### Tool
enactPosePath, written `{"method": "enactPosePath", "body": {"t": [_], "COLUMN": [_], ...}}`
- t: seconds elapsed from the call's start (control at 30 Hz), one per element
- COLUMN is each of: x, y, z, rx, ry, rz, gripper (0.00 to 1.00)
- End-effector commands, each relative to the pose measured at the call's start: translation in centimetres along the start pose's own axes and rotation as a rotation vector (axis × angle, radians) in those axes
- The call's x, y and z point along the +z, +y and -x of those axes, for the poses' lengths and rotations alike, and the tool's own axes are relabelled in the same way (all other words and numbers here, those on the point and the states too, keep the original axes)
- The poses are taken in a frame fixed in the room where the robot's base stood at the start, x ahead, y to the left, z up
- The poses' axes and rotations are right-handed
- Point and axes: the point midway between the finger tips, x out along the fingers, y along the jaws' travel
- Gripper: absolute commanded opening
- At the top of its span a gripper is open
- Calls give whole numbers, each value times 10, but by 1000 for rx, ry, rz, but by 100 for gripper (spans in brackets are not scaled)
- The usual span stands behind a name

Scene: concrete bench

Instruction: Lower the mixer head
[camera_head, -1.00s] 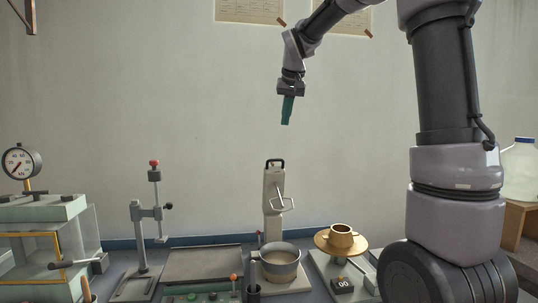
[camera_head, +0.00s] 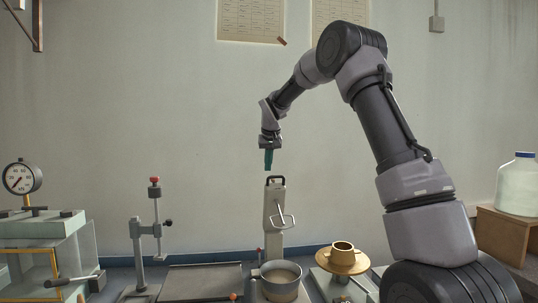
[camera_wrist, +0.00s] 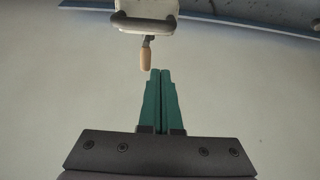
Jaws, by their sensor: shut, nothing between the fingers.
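The mixer (camera_head: 275,208) is pale, with its head standing upright, a black handle on top and a wire beater loop (camera_head: 287,220) sticking out to the right. A grey bowl (camera_head: 280,285) with pale contents sits in front of its column. My gripper (camera_head: 268,168) points down, its teal fingers just above the handle, apart from it in the picture. In the wrist view the fingers (camera_wrist: 160,72) are together and empty. The mixer's top (camera_wrist: 146,10) and a tan knob (camera_wrist: 145,58) show beyond the fingertips. The mixer's base is partly hidden by the bowl.
A stand with a red knob (camera_head: 155,182) and a glass-sided case with a pressure gauge (camera_head: 22,177) are at left. A brass cup (camera_head: 342,252) sits on a round plate at right. A large jug (camera_head: 517,185) stands far right.

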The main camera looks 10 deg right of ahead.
Motion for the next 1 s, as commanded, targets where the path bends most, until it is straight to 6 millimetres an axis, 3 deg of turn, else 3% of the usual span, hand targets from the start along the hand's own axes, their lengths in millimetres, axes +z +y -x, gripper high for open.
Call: {"method": "enactPosePath", "body": {"t": [0.07, 0.1, 0.37, 1.0], "x": [1, 8, 35, 36], "y": [0, 0, 0, 0], "z": [-17, -8, 0, -2], "rx": [0, 0, 0, 0], "ry": [-3, 3, 1, 1], "rz": [0, 0, 0, 0], "gripper": [0, 0, 0, 0]}}
